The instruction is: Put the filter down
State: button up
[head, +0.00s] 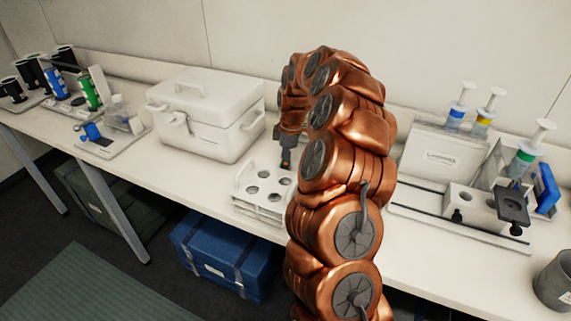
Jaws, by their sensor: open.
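My copper-coloured arm rises in the middle of the head view and bends over at the top. My gripper (286,162) hangs down, open, just above the back of the white tube rack (258,212). I see nothing held in it, though the arm hides part of that area. No piece is clearly recognisable as the filter. A small blue piece with a dark flat part (92,132) lies on a white tray at the left. Several syringes, one with a green band (521,160), stand upright at the right.
A white lidded cool box (205,112) stands behind and left of the rack. Black cylinders and a green-labelled bottle (88,92) stand at the far left. A grey cup (554,283) is near the right front edge. A blue case (226,252) sits under the bench.

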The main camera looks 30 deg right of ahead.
jog(key=c, duration=0.9)
jog(key=shift+o, duration=0.2)
